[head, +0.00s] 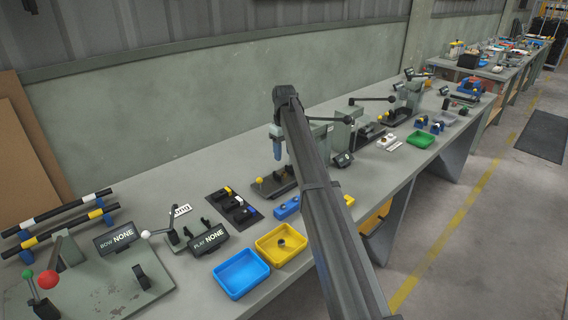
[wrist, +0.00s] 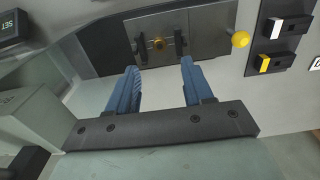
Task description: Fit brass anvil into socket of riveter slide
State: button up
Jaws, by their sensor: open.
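My gripper (wrist: 158,66) is open, with its two blue fingers apart and nothing between them. In the head view my gripper (head: 277,150) hangs over the riveter at the middle of the bench. The riveter slide (wrist: 205,28) is a grey plate with a yellow ball knob (wrist: 240,40) at its right end; the knob also shows in the head view (head: 259,180). A small brass piece (wrist: 158,42), which looks like the anvil, sits between two black uprights on the slide, just beyond my fingertips. I cannot tell whether it is seated in a socket.
Black blocks with white (wrist: 276,27) and yellow (wrist: 265,64) marks stand right of the slide in the wrist view.

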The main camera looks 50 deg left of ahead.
jog(key=shift+r, duration=2.7)
jog(key=shift+d, duration=0.1)
